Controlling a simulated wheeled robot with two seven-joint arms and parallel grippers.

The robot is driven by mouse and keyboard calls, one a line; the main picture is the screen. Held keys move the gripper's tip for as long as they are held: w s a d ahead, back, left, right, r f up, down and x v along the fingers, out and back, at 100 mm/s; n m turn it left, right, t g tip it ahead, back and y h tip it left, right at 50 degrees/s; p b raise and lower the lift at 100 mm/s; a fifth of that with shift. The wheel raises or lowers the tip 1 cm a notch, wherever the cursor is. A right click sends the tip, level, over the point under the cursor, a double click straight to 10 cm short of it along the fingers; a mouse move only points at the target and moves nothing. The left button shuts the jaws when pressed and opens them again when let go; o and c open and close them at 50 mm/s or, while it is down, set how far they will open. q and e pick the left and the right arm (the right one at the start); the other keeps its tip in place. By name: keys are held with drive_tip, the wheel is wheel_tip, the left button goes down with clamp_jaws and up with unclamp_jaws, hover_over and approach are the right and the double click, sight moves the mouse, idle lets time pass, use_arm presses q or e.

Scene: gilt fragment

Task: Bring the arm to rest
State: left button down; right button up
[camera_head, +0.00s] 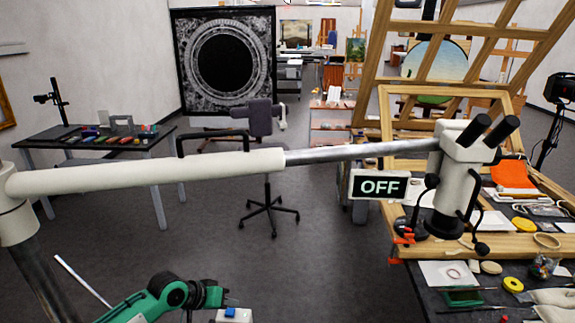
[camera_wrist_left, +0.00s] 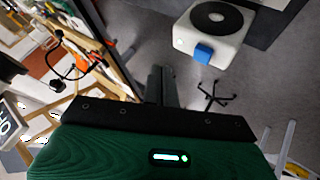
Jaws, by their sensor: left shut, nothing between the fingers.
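My left arm (camera_head: 165,292) is green and black and comes in at the bottom of the head view. Its gripper hangs at or below the lower edge there, so the fingertips do not show clearly. In the left wrist view the gripper (camera_wrist_left: 161,84) shows its dark fingers shut together, with nothing between them. A white boom arm (camera_head: 150,172) with a black handle (camera_head: 213,143) crosses the head view above my left arm, apart from it. A steel tube (camera_head: 360,151) runs from it to a microscope head (camera_head: 467,150). A sign (camera_head: 380,186) reading OFF hangs below the tube.
A white unit with a blue button (camera_head: 231,313) is at the bottom edge; it also shows in the left wrist view (camera_wrist_left: 203,52). A cluttered workbench (camera_head: 428,302) and a wooden frame (camera_head: 388,110) stand right. A dark side table (camera_head: 85,150) stands left. Open floor surrounds an office chair (camera_head: 267,206).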

use_arm(q)
drive_tip(key=s+d+f+m+y, duration=0.1)
drive_tip(key=s+d+f, duration=0.2)
drive_tip(key=s, duration=0.6)
drive_tip(key=s+d+f+m, duration=0.2)
drive_tip(key=s+d, duration=0.1)
drive_tip(key=s, duration=0.5)
drive_tip(key=s+a+n+g+y, duration=0.1)
drive_tip(key=s+a+y, duration=0.2)
drive_tip(key=s+a, duration=0.45)
drive_tip(key=s+a+n+g+y, duration=0.1)
drive_tip(key=s+a+n+y, duration=0.2)
drive_tip(key=s, duration=0.8)
wheel_tip(320, 180, down, 32)
drive_tip(key=r+m+g+b, duration=0.1)
drive_tip(key=b, duration=0.2)
drive_tip(key=s+a+f+b, duration=0.1)
drive_tip(key=s+a+f, duration=0.1)
drive_tip(key=s+f, duration=0.8)
drive_tip(key=s+a+f+g+b, duration=0.1)
drive_tip(key=s+a+f, duration=0.1)
drive_tip(key=s+f, duration=0.7)
wheel_tip(320, 180, down, 6)
drive_tip(key=shift+s+m+g+b, duration=0.3)
drive_tip(key=shift+s+b, duration=0.05)
drive_tip(key=shift+b, duration=0.05)
drive_tip(key=shift+d, duration=0.1)
